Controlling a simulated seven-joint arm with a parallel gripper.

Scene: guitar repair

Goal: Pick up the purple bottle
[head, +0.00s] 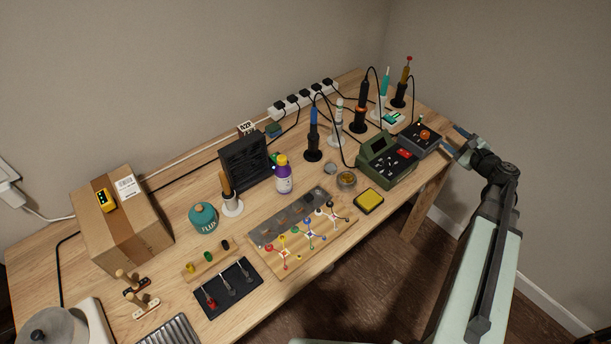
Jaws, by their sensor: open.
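The purple bottle (284,178) stands upright near the middle of the wooden table. It has a yellow cap and a white label band. My gripper (452,144) is at the right end of the table, beside the grey box with an orange knob. It is open, with nothing seen between its fingers. It is well to the right of the bottle and apart from it.
A black fan-like box (246,163) stands just left of and behind the bottle. A teal flux jar (203,217) stands to the left. A green station (386,160) and several upright irons stand to the right.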

